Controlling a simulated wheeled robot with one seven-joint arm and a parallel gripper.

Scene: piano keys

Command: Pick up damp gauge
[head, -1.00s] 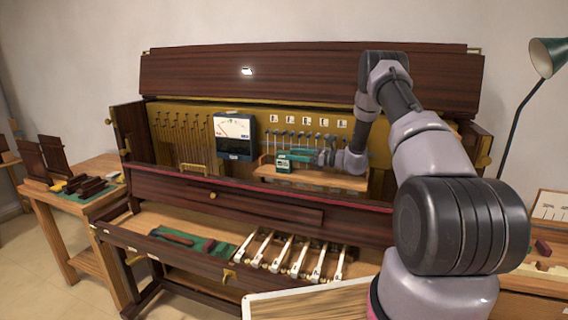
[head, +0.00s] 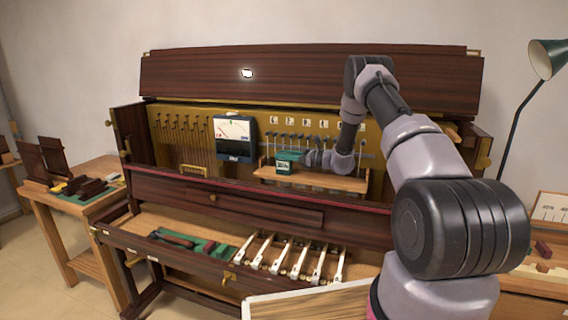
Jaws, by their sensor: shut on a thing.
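A small green box-shaped device (head: 286,162) with a pale marked front, which looks like the damp gauge, is at the small wooden shelf inside the open piano in the head view. My gripper (head: 304,159) reaches it from the right and is shut on it. The fingers are small and partly hidden by the wrist. I cannot tell whether the device still touches the shelf.
The wooden shelf (head: 330,182) lies under the device and gripper. A dark blue dial meter (head: 235,138) hangs just left. Hammers and pins (head: 300,138) stand behind. The red-edged rail (head: 220,182) runs in front. Loose white keys (head: 295,256) lie below.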

